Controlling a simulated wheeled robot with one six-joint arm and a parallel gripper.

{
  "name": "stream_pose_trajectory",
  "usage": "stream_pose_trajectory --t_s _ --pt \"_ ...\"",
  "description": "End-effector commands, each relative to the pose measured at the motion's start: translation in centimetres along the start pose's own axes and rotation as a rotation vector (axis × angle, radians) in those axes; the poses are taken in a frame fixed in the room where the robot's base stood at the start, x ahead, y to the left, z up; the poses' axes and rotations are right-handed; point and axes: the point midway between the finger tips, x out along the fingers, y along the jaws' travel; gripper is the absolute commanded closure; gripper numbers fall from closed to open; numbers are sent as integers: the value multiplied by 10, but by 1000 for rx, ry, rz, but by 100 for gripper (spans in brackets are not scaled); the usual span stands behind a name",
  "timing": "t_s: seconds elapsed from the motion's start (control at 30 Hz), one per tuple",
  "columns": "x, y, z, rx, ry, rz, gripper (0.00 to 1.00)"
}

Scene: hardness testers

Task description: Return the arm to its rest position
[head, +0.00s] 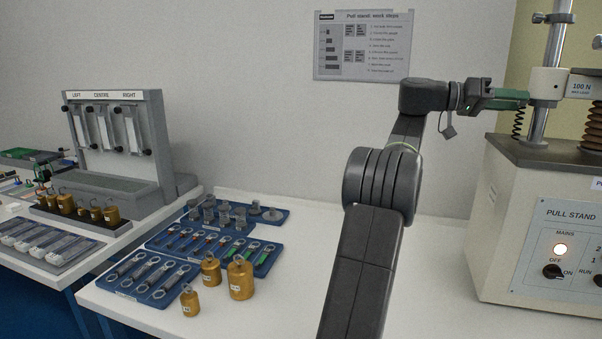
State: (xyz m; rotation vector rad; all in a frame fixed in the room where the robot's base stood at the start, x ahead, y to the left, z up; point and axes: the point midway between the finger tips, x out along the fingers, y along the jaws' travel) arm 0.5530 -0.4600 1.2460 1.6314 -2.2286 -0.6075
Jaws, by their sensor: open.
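My arm rises from the bottom middle of the head view and bends right at its top. My gripper (488,96) is stretched out to the right, level with the pull stand's upper part and well above the table. It is open. A green bar-like part (510,95) lies at its fingertips and reaches toward the white collar (549,84) on the stand's column. I cannot tell whether the fingers touch the green part. The pull stand (540,215) stands at the right with its mains lamp lit.
Blue trays (158,298) with tools and small metal parts lie left of my arm, with brass weights (240,279) in front. A grey rack (155,135) labelled left, centre, right stands further left. The white table (440,290) between arm and stand is clear. A notice (362,46) hangs behind.

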Motion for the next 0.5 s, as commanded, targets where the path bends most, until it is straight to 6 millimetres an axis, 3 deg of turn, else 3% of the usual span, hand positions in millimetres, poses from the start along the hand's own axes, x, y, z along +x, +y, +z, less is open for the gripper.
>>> stream_pose_trajectory --t_s 0.5 --pt "0 3 -3 -528 -1 0 59"
